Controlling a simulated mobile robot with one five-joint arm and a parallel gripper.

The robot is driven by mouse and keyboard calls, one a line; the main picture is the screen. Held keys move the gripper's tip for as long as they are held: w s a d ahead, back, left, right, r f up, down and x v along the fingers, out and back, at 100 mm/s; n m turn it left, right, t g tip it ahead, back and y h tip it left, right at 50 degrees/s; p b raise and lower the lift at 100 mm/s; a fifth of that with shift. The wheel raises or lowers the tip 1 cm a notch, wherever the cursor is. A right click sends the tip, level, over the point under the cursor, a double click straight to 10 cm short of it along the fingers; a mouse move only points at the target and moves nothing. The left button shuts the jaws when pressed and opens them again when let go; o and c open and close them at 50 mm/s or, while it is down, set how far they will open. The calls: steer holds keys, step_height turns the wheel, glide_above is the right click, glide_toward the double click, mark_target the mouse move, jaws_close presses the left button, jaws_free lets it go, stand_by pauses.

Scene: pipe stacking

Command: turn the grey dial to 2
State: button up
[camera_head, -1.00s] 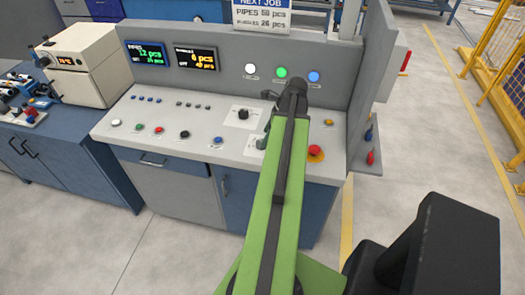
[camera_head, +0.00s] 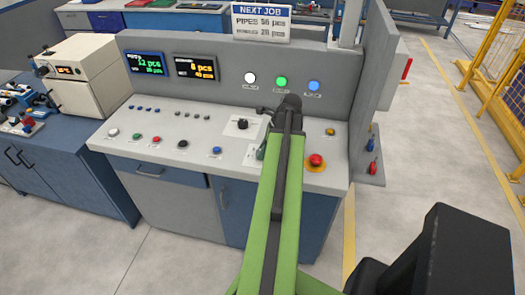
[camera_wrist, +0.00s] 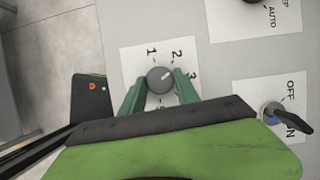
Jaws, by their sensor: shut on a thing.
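The grey dial (camera_wrist: 160,80) sits on a white plate (camera_wrist: 128,58) marked 1, 2, 3 and more, partly hidden by my gripper. Its pale pointer mark aims to the upper right, seemingly between the 2 and the 3. My gripper (camera_wrist: 160,84) has its green fingers on either side of the dial, shut on it. In the head view my gripper (camera_head: 261,152) is at the console's sloped panel, and my arm hides the dial.
A black knob (camera_head: 242,124) with an AUTO label is close by. A key-like OFF/ON switch (camera_wrist: 271,113) is right of the dial in the wrist view. A red emergency button (camera_head: 316,161) is right of my arm. The upright board (camera_head: 210,92) stands behind.

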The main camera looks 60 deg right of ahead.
jaws_close()
steer(key=shift+d+n+y, duration=0.15)
steer(key=shift+n+y, duration=0.15)
steer(key=shift+n, duration=0.3)
steer(key=n, duration=0.2)
steer(key=shift+n+g+y, duration=0.4)
steer(key=o, duration=1.2)
jaws_free()
steer(key=shift+c, duration=0.2)
steer(key=shift+r, duration=0.1)
steer(key=p+v, duration=1.6)
steer(key=v, duration=0.1)
